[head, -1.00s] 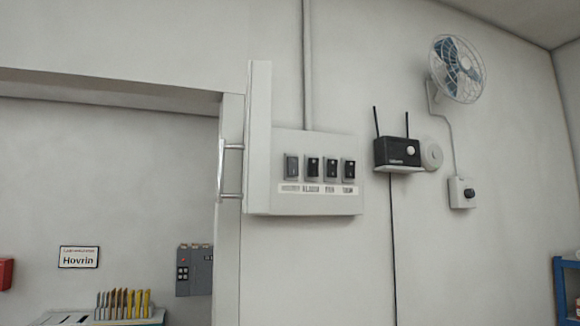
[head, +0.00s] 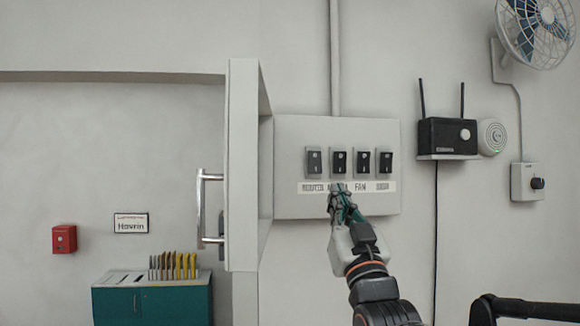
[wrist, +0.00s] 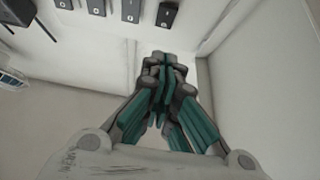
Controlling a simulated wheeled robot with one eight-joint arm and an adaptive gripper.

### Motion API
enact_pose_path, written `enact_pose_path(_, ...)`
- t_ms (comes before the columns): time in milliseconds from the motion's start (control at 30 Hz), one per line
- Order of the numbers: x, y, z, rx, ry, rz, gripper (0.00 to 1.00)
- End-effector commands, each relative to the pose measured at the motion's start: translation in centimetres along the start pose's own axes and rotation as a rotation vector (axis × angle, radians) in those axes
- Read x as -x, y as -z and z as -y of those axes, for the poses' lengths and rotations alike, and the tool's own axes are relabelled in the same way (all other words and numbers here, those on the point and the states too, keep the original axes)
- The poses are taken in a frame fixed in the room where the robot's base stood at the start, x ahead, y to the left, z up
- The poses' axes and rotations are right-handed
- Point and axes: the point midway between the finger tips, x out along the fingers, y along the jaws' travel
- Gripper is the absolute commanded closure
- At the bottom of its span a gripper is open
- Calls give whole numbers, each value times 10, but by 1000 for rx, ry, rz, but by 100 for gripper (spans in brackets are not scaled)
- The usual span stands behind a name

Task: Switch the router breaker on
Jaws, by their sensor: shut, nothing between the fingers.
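The white breaker panel (head: 293,203) is on the wall with its cover swung open at left. It has a row of dark breakers. The leftmost breaker (head: 314,162) looks greyer than the others, and the blurred label under it may read router. The other breakers (head: 338,160) stand to its right. The up or down state of the switches is too small to tell. My gripper (head: 338,192) is shut and empty, in front of the label strip and below the second breaker, hiding part of that label. In the wrist view, my gripper (wrist: 161,65) points toward the breaker row (wrist: 131,10).
The open cover (head: 243,170), with a metal handle, stands out left of the panel. A black router (head: 447,137) with two antennas sits on a shelf to the right, beside a round white device (head: 491,137) with a green light. A fan (head: 541,25) hangs upper right.

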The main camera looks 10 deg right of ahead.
Motion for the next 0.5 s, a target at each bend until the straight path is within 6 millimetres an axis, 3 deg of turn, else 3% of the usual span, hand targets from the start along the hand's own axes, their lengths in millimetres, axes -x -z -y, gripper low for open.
enact_pose_path(300, -2, -1, 0, 0, 0, 2, 100)
enact_pose_path(500, -26, 0, 0, 0, 0, 3, 100)
